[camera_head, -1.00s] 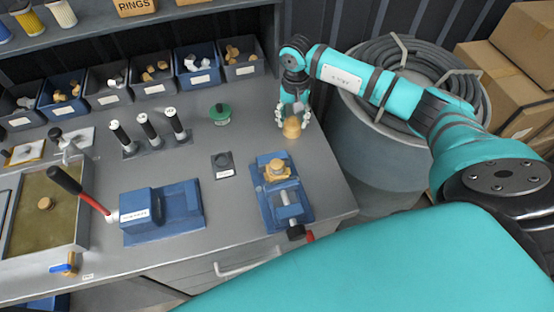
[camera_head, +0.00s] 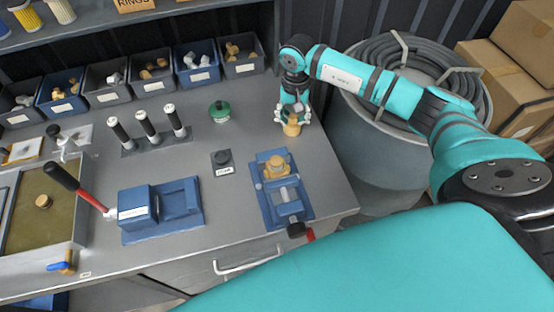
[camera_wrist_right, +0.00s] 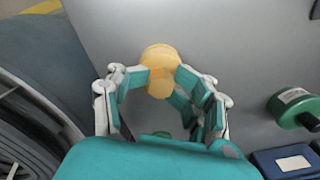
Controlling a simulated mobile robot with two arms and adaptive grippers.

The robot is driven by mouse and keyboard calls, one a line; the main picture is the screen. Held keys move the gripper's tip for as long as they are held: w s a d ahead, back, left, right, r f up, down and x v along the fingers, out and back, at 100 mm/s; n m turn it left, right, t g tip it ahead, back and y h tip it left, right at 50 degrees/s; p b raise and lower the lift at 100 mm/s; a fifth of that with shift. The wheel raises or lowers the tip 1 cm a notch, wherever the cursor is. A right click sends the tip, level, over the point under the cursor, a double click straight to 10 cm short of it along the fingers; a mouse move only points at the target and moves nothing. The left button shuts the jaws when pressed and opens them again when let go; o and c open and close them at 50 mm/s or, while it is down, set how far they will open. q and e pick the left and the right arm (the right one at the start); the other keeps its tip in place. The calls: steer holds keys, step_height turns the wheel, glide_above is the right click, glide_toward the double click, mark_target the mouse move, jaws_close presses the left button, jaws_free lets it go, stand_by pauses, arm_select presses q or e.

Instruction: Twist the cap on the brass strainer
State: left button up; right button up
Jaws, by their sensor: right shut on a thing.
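A brass strainer body (camera_head: 276,168) sits in a blue vise (camera_head: 268,208) on the grey bench. My right gripper (camera_head: 293,112) is at the far right of the bench, beyond the vise and apart from it. It is shut on a brass piece that looks like the cap (camera_head: 292,129). In the right wrist view the brass cap (camera_wrist_right: 160,68) sits between the fingertips of the right gripper (camera_wrist_right: 163,82). Whether the cap touches the bench is hard to tell. My left gripper is in neither view.
A green-topped part (camera_head: 219,111) stands left of the gripper. A small dark block (camera_head: 223,163) is left of the vise. A blue fixture (camera_head: 160,212) and a red lever (camera_head: 78,187) stand farther left. A grey drum with hose (camera_head: 378,140) stands beyond the bench's right edge.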

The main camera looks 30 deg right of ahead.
steer(key=shift+s+f, duration=0.15)
steer(key=shift+f, duration=0.1)
steer(key=shift+w+r, duration=0.2)
steer(key=shift+r, duration=0.35)
jaws_close()
steer(key=shift+r+p, duration=0.45)
steer(key=shift+r, duration=0.35)
steer(key=shift+w+r, duration=0.1)
steer(key=shift+r, duration=0.25)
